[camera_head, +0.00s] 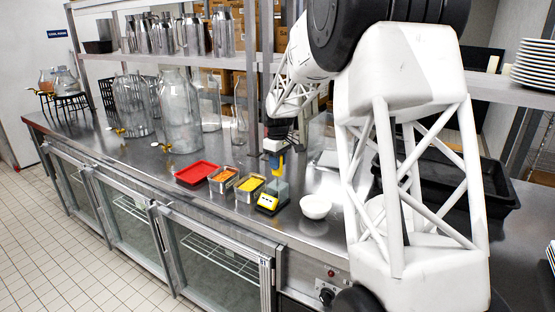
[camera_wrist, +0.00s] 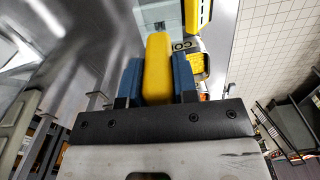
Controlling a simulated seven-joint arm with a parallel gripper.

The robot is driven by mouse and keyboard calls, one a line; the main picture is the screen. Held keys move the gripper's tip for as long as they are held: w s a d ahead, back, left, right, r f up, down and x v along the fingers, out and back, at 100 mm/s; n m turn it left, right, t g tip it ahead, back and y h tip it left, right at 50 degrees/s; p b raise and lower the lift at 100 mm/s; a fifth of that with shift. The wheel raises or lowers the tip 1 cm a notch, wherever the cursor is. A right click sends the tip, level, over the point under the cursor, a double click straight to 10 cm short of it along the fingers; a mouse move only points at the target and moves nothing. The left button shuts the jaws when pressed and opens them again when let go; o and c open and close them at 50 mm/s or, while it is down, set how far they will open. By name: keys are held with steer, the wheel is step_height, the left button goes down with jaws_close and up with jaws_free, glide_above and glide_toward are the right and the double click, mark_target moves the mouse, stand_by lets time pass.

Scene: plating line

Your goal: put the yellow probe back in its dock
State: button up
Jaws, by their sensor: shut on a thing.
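The yellow probe (camera_head: 281,165) is held upright between the blue fingertips of my gripper (camera_head: 275,161). In the wrist view the probe (camera_wrist: 158,68) sits between both blue pads of my gripper (camera_wrist: 158,82), which are shut on it. The dock (camera_head: 267,203), with a yellow sloped front and a grey block behind, stands on the steel counter below the gripper. It also shows in the wrist view (camera_wrist: 197,14), beyond and right of the probe. The probe's lower end is hard to make out, so I cannot tell whether it touches the dock.
Left of the dock are two metal pans with orange (camera_head: 223,176) and yellow (camera_head: 250,184) food, then a red tray (camera_head: 197,172). A white bowl (camera_head: 316,207) stands to the right. Glass jars (camera_head: 181,125) stand behind left. A black tub (camera_head: 492,190) is at right.

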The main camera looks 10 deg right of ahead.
steer(key=shift+f, duration=1.75)
steer(key=shift+f, duration=0.1)
steer(key=o, duration=1)
steer(key=shift+r, duration=3.95)
